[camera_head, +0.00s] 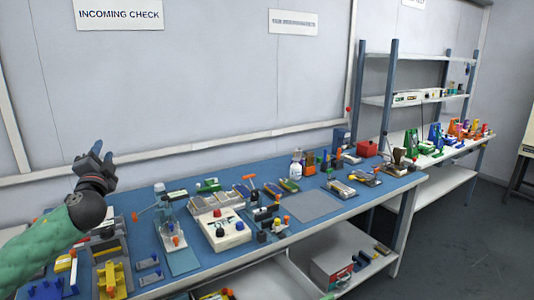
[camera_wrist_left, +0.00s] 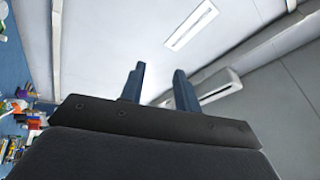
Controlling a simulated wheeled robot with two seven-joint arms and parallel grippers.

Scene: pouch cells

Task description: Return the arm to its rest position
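My left arm (camera_head: 50,238), in a green sleeve, comes in from the left over the left end of the blue-topped bench (camera_head: 317,206). My left gripper (camera_head: 106,158) is raised above the bench and points up toward the wall. In the left wrist view its two blue-grey fingers (camera_wrist_left: 160,88) stand apart with nothing between them. The wall and a white sign lie beyond them. My right arm and right gripper are not in view.
The bench holds a white device with knobs (camera_head: 222,232), a grey mat (camera_head: 306,206), a white bottle (camera_head: 296,166) and yellow parts (camera_head: 110,278) at the left. A shelf rack (camera_head: 418,95) stands at the right. The space around the raised gripper looks clear.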

